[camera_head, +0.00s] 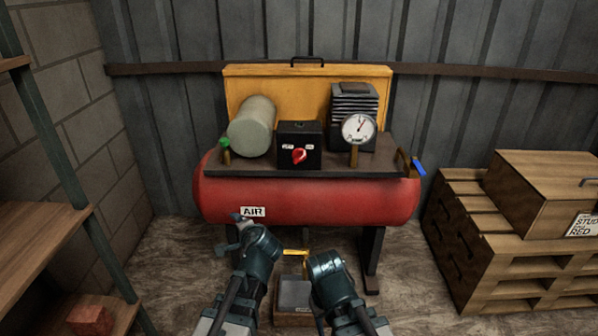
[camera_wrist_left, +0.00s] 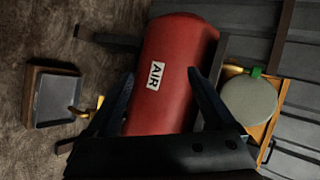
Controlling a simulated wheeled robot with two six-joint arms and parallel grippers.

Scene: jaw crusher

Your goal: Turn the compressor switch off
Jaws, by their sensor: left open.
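The compressor switch is a red knob (camera_head: 299,156) on the front of a black box (camera_head: 312,132). Two small white labels sit above the knob, too small to read surely, and its exact angle is hard to tell. The box stands on a dark plate above the red tank (camera_head: 340,200) marked AIR. My left gripper (camera_head: 242,222) is open and empty in front of the tank's AIR label, below and left of the knob. In the left wrist view its open fingers (camera_wrist_left: 165,78) frame the tank; the knob is not visible there. My right gripper (camera_head: 318,258) is low in front of the tank; its fingers are hidden.
A pressure gauge (camera_head: 358,128) stands right of the black box, a pale cylinder (camera_head: 251,126) left of it. A small box with a grey top (camera_head: 294,294) sits on the floor between my arms. Shelves (camera_head: 38,232) stand left, pallets (camera_head: 520,286) with a wooden crate (camera_head: 545,195) right.

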